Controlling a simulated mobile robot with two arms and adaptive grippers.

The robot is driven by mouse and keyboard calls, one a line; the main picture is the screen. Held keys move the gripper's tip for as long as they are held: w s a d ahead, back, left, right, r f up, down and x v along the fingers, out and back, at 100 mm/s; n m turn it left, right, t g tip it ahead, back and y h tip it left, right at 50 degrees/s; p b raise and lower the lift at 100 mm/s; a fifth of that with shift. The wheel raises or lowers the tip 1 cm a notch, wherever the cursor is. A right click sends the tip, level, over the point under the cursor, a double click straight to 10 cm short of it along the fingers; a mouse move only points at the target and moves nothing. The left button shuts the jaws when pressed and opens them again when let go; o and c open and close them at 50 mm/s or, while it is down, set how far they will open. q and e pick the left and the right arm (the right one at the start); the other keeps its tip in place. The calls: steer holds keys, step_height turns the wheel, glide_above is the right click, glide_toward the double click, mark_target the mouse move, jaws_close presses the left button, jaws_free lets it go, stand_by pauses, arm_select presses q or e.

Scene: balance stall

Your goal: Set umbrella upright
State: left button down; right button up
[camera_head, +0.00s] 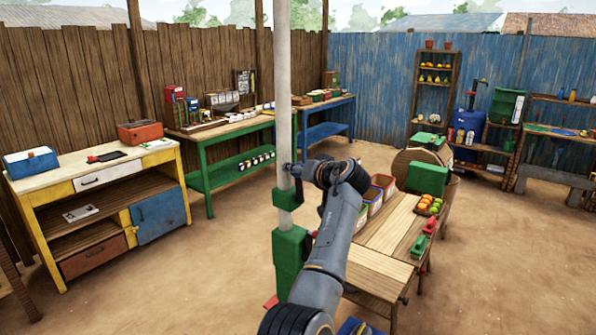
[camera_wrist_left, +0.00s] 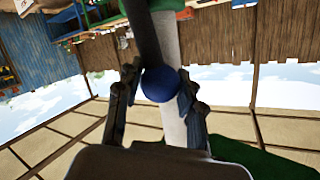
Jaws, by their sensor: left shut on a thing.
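The umbrella's pale grey pole (camera_head: 283,70) stands about upright in the head view, running out of the top of the picture. A green collar (camera_head: 286,198) and a green lower block (camera_head: 291,252) sit around its lower part. My left gripper (camera_head: 291,169) is at the pole just above the collar. In the left wrist view its two fingers close on a round blue knob (camera_wrist_left: 160,84) at the pole (camera_wrist_left: 168,45). Part of a green canopy (camera_wrist_left: 258,157) shows at lower right there. The canopy is out of the head view. My right gripper is not in view.
A wooden stall table (camera_head: 385,243) with fruit (camera_head: 430,205) and bins stands right of the pole. A yellow workbench (camera_head: 100,180) is at left, and a green bench (camera_head: 225,130) stands behind. Bare ground lies between the pole and the yellow workbench.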

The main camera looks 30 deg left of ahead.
arm_select(q)
steer(key=shift+s+a+f, duration=0.1)
steer(key=shift+f, duration=0.15)
steer(key=c, duration=0.8)
jaws_free()
steer(key=shift+c, duration=0.2)
steer(key=shift+a, duration=0.15)
steer(key=shift+r, duration=0.15)
steer(key=shift+s+d, duration=0.1)
steer(key=shift+d, duration=0.3)
steer(key=v, duration=1.1)
steer(key=shift+s+d, duration=0.1)
steer(key=shift+s, duration=0.1)
steer(key=shift+c, duration=0.4)
